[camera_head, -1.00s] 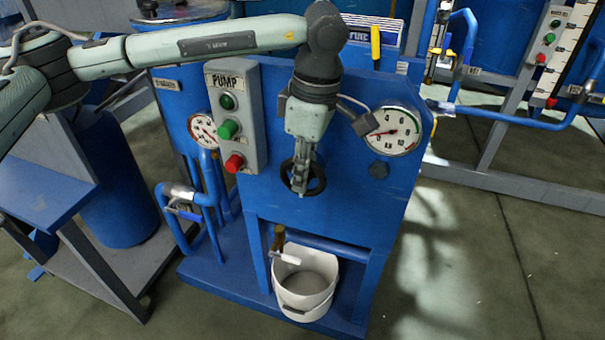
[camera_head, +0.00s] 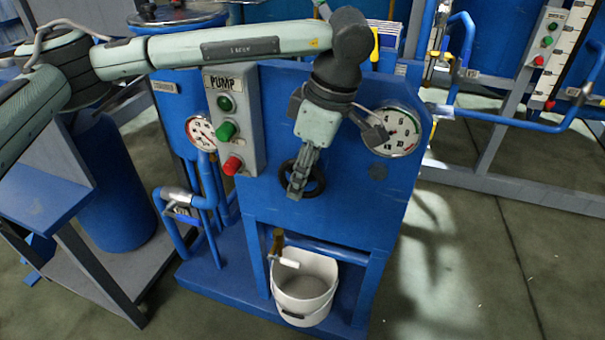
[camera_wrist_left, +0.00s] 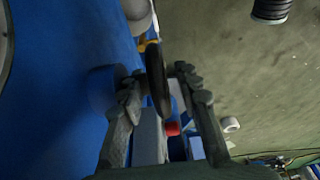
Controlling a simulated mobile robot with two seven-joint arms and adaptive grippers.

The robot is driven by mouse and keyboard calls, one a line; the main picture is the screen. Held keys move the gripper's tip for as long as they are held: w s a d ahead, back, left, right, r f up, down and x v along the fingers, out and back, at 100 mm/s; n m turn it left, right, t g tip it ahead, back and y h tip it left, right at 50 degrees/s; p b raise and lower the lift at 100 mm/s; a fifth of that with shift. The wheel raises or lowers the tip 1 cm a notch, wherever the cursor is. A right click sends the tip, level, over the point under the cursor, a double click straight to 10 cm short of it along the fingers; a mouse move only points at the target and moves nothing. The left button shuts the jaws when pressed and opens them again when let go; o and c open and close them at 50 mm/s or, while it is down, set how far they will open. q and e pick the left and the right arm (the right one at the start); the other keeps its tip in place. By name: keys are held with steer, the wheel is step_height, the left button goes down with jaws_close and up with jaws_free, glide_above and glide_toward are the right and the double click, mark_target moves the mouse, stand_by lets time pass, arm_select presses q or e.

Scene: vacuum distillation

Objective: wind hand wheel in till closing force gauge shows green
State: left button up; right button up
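The black hand wheel (camera_head: 318,183) is on the front of the blue panel (camera_head: 350,205). My left gripper (camera_head: 295,190) is at the wheel's left and lower part, pointing down and slightly left. In the left wrist view its two fingers (camera_wrist_left: 160,85) straddle the wheel's dark rim (camera_wrist_left: 157,92). The left finger is close to the rim; a small gap shows on the right, so the gripper looks open. A round white gauge (camera_head: 405,132) is right of the wheel. My wrist hides its left part, and its needle cannot be read. My right gripper is not in view.
A grey PUMP box (camera_head: 244,125) with green and red buttons stands close left of my gripper. Another gauge (camera_head: 201,133) is left of it. A white bucket (camera_head: 304,292) sits below the wheel. Floor at the right front is free.

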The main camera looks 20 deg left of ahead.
arm_select(q)
steer(key=v, duration=1.2)
stand_by(0.7)
